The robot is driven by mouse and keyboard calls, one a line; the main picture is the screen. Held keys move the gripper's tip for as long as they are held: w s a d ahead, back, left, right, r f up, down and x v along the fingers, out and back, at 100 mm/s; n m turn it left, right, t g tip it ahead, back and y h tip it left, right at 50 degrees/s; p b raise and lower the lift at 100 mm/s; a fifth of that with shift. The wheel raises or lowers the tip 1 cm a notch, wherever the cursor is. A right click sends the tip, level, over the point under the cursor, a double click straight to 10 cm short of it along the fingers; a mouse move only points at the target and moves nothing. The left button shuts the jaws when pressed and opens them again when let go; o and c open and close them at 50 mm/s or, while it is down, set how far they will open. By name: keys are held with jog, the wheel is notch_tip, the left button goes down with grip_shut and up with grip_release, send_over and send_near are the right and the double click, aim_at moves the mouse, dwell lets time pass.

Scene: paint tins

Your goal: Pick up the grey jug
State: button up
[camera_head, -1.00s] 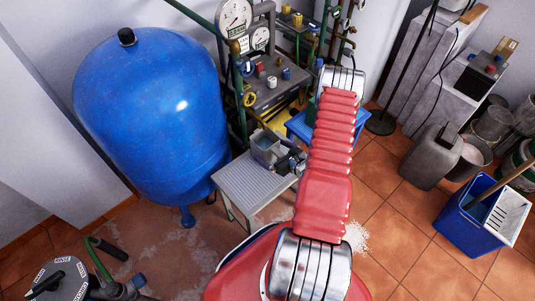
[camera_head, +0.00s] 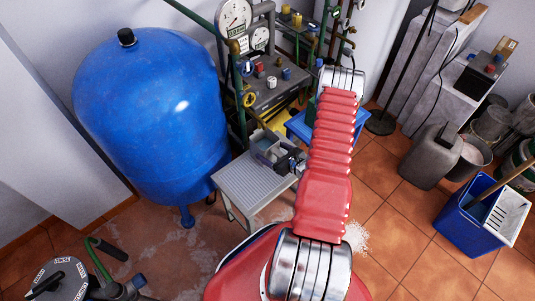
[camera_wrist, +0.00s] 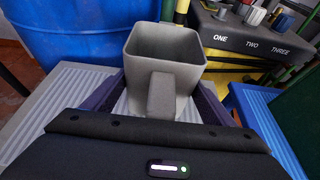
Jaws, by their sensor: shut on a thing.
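The grey jug (camera_wrist: 168,50) is a square, open-topped vessel with its handle facing my wrist camera. It stands upright between the two dark fingers of my gripper (camera_wrist: 162,92), which is shut on it. In the head view the jug (camera_head: 265,139) is over the far end of the small grey ribbed table (camera_head: 243,181), with my gripper (camera_head: 279,156) around it. The jug's lower part is partly hidden by the fingers, and I cannot tell clearly whether its base touches the table.
A large blue tank (camera_head: 150,105) stands to the left. A panel with gauges, valves and knobs (camera_head: 277,88) is behind the jug. A blue stool (camera_head: 298,124) is beyond my arm. A blue bucket (camera_head: 470,215) and a grey canister (camera_head: 430,158) stand on the tiled floor at the right.

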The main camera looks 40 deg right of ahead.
aim_at(273, 147)
jog(key=shift+r, duration=0.15)
jog(key=shift+r, duration=1.5)
jog(key=s, duration=1.8)
jog(key=shift+d+r, duration=0.15)
jog(key=shift+d, duration=0.1)
jog(key=o, duration=0.6)
jog(key=c, duration=0.7)
